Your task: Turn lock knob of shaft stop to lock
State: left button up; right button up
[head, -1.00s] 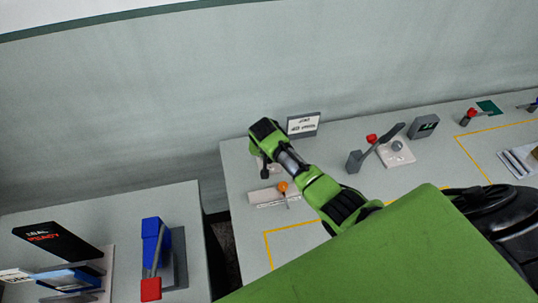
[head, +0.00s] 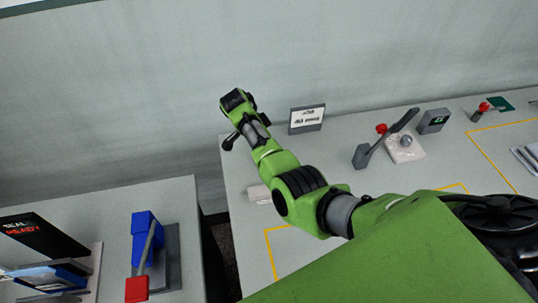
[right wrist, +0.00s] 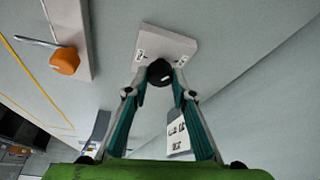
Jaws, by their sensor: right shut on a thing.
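A black lock knob (right wrist: 158,69) stands on a pale plate (right wrist: 165,42) in the right wrist view, with small white labels at either side of it. My right gripper (right wrist: 160,76) has its two fingertips closed against opposite sides of the knob. The knob's exact angle and the text of the labels cannot be read. In the head view my right arm reaches over the table's left part, and the knob and fingertips are hidden there. My left gripper is not in view.
An orange knob (right wrist: 65,60) with a thin rod sits on a bar beside the plate. A small sign (head: 307,118) stands at the table's back. A red-knobbed lever device (head: 404,148) stands farther right. A blue device (head: 145,232) is on the separate left table.

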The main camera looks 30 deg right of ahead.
jog(key=m+b, duration=0.2)
jog(key=b, duration=0.1)
jog(key=m+g+b, duration=0.1)
jog(key=m+b, duration=0.1)
jog(key=b, duration=0.1)
jog(key=m+g+b, duration=0.1)
jog(key=m+b, duration=0.1)
jog(key=b, duration=0.1)
jog(key=shift+w+f+m+y+b, duration=0.2)
jog(key=shift+f+m+y+b, duration=0.1)
jog(key=shift+b, duration=0.05)
jog(key=shift+d+r+m+g+y+b, duration=0.1)
jog(key=shift+r+m+g+y+b, duration=0.2)
jog(key=shift+m+b, duration=0.6)
jog(key=o, duration=1.1)
